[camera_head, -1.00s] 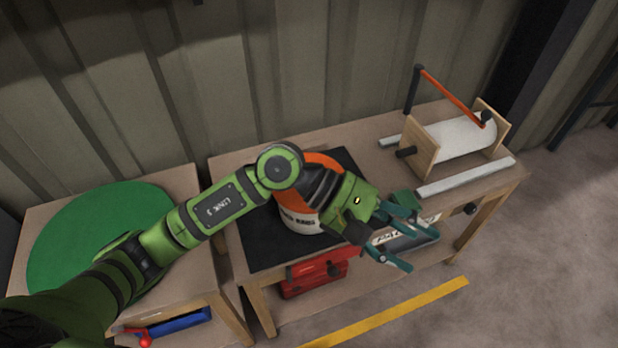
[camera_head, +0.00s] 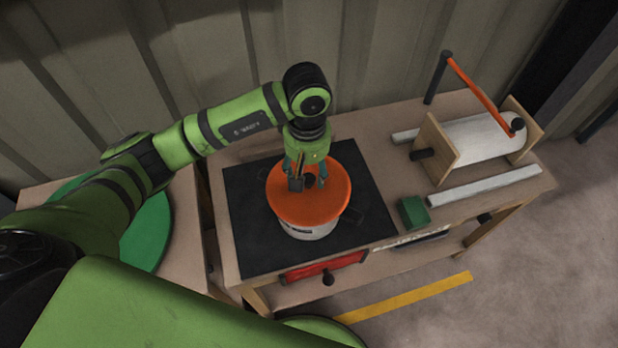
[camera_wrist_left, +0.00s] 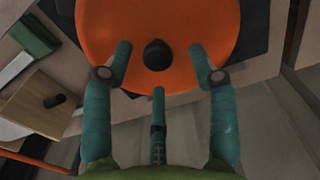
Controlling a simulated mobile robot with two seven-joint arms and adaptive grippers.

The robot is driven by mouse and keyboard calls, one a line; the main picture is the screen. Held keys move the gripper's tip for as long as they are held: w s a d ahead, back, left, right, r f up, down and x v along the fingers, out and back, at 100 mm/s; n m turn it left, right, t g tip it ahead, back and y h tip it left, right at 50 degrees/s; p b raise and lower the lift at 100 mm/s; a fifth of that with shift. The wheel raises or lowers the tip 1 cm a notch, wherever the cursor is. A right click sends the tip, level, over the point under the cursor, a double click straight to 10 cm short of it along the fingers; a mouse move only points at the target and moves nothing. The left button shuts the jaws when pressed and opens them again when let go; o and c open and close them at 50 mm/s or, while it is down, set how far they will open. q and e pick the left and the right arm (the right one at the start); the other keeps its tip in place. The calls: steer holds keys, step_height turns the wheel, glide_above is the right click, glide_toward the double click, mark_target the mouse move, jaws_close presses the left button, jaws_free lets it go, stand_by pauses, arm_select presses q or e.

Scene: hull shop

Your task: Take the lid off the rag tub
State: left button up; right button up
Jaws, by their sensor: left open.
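The rag tub (camera_head: 306,228) is a pale pot standing on a black mat, with dark writing on its side. Its orange lid (camera_head: 327,203) sits on top and covers it; the lid also fills much of the left wrist view (camera_wrist_left: 110,25). A dark round knob (camera_wrist_left: 157,55) stands at the lid's middle. My left gripper (camera_head: 308,182) is over the lid from behind, pointing down. Its teal fingers (camera_wrist_left: 158,70) are open and spread to both sides of the knob, with a gap on each side. My right gripper does not show.
The black mat (camera_head: 255,240) lies on a wooden bench. A red drawer (camera_head: 325,267) is below the front edge. A green disc (camera_head: 148,232) lies at left.

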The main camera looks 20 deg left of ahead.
mark_target(308, 177)
arm_select(q)
step_height(308, 177, down, 2)
steer(key=shift+d+f+p, duration=0.15)
steer(key=shift+f+p, duration=0.1)
steer(key=shift+p, duration=0.1)
steer(key=shift+f, duration=0.5)
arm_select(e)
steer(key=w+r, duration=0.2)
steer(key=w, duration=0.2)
arm_select(q)
jaws_close()
steer(key=shift+w+r, duration=0.1)
steer(key=shift+r, duration=0.3)
steer(key=r, duration=0.1)
steer(key=r+b, duration=0.2)
steer(key=shift+d+r, duration=0.25)
steer(key=s+d+r+b, duration=0.2)
steer(key=s+d+r, duration=0.4)
steer(key=d, duration=0.3)
steer(key=shift+d+r, duration=0.3)
steer(key=shift+r, duration=0.05)
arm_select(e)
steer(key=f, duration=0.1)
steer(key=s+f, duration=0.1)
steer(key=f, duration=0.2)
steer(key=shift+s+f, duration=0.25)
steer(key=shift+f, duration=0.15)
